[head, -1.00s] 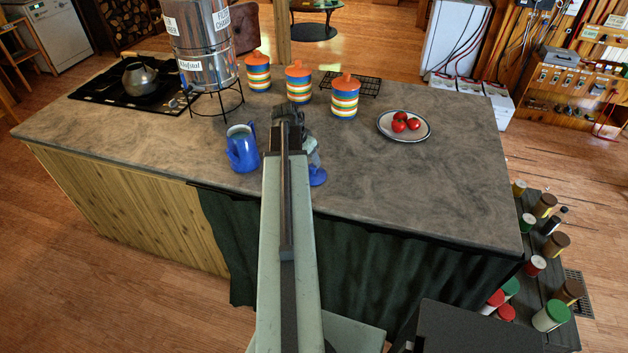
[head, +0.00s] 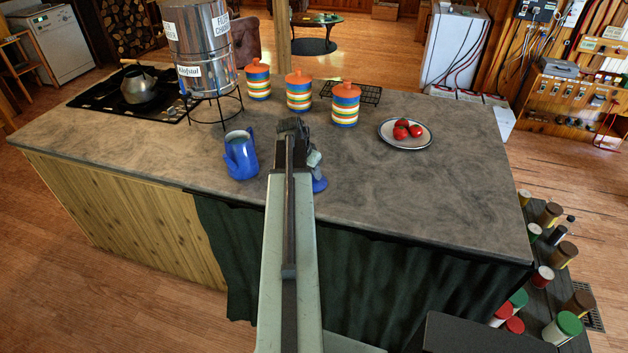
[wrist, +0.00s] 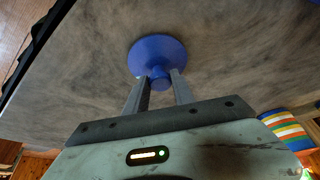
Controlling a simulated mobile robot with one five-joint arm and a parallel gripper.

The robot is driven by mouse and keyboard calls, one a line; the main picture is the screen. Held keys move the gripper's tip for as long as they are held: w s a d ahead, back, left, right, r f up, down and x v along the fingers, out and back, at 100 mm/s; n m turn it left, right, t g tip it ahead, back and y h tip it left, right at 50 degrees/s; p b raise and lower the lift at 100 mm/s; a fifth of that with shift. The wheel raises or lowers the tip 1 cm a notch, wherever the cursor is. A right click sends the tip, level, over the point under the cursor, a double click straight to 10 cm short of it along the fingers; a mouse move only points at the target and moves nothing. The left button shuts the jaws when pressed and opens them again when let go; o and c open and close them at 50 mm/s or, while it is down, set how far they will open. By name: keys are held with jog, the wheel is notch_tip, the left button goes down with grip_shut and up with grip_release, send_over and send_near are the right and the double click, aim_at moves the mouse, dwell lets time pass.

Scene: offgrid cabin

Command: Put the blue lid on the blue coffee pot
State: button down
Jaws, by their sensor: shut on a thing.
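The blue coffee pot (head: 241,158) stands upright on the counter with its top open, left of my arm in the head view. The blue lid (wrist: 157,54) is seen in the wrist view with its knob between my gripper's fingertips (wrist: 159,82). My gripper is shut on the knob. In the head view the lid (head: 320,185) shows only in part, to the right of my arm, which hides the rest and the fingers. The lid and the pot are apart. I cannot tell whether the lid touches the counter.
Three striped canisters (head: 299,92) with orange lids stand behind my gripper. A metal water filter (head: 205,70) on a wire stand is behind the pot. A plate (head: 386,141) of tomatoes lies to the right. The counter's right front (head: 440,205) is clear.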

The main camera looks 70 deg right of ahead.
jog(key=shift+r+p, duration=0.85)
jog(key=shift+r+p, duration=1.6)
jog(key=shift+r, duration=0.05)
